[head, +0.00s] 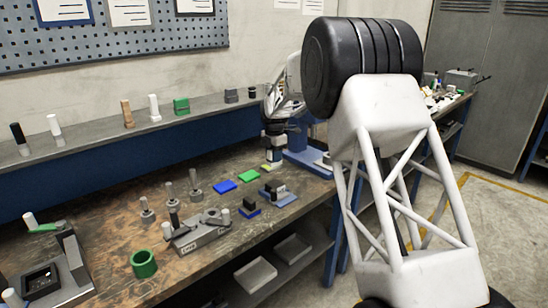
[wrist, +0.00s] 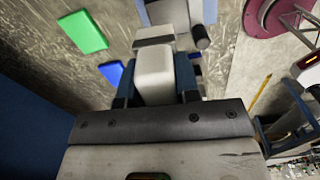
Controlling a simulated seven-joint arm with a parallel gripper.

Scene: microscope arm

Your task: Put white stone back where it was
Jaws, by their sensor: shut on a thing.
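The white stone (wrist: 155,75) is a pale, rounded block between the two blue-sided fingers of my gripper (wrist: 155,92) in the wrist view. My gripper is shut on it. In the head view my gripper (head: 274,143) points down over the far part of the workbench, and a small pale patch shows at its tips. I cannot tell there whether the stone touches anything below. A green pad (wrist: 83,31) and a blue pad (wrist: 111,73) lie to the left of the stone in the wrist view.
The workbench (head: 110,225) also holds a grey clamp-like device (head: 198,234), a green ring (head: 144,263) and several grey posts. A back shelf (head: 75,140) carries several small upright pieces. A dark red round base (wrist: 268,18) shows at upper right in the wrist view.

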